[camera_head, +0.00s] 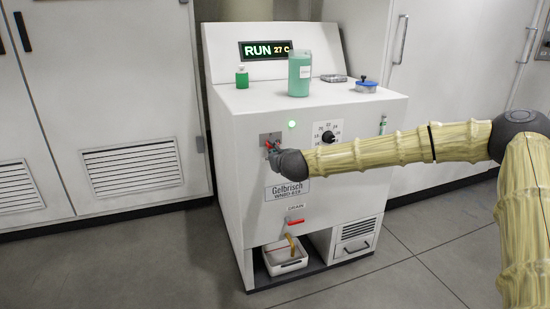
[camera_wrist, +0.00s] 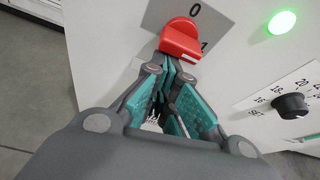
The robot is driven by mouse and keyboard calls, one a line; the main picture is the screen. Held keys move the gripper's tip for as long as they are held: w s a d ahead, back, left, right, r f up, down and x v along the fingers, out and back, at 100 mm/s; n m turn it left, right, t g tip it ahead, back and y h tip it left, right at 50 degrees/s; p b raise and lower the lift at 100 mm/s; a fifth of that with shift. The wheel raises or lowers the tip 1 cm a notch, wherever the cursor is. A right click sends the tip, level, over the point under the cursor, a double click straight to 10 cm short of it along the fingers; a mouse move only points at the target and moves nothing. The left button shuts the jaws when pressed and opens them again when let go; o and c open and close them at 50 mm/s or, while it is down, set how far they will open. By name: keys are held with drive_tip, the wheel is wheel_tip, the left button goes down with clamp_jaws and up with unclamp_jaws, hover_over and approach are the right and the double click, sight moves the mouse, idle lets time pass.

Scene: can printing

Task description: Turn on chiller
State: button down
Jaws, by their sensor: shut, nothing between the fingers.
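The chiller (camera_head: 232,150) is a white cabinet. Its display (camera_head: 266,50) reads RUN 27 C. A red rotary switch (camera_wrist: 181,40) sits on a grey plate marked 0 and 1 on the front face; its grip slants down toward the 1. It is partly hidden in the head view (camera_head: 268,141). A green light (camera_wrist: 282,22) is lit beside it, also in the head view (camera_head: 292,124). My gripper (camera_wrist: 172,66) is shut and empty, its fingertips at the lower edge of the switch. Whether they touch it I cannot tell.
A black temperature dial (camera_wrist: 291,105) is right of the switch. A green jar (camera_head: 299,74), a small green bottle (camera_head: 242,78) and a blue-lidded dish (camera_head: 367,87) stand on top. Below are a red drain handle (camera_head: 294,221) and a white tray (camera_head: 284,266). The floor in front is clear.

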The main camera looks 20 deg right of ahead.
drive_tip(key=shift+w+r, duration=0.15)
drive_tip(key=shift+r, duration=0.9)
drive_tip(key=shift+w, duration=0.1)
wheel_tip(320, 180, down, 6)
drive_tip(key=b, duration=0.3)
drive_tip(key=p+v, duration=0.2)
drive_tip(key=v, duration=0.8)
drive_tip(key=shift+s+d, duration=0.25)
drive_tip(key=shift+d, duration=0.1)
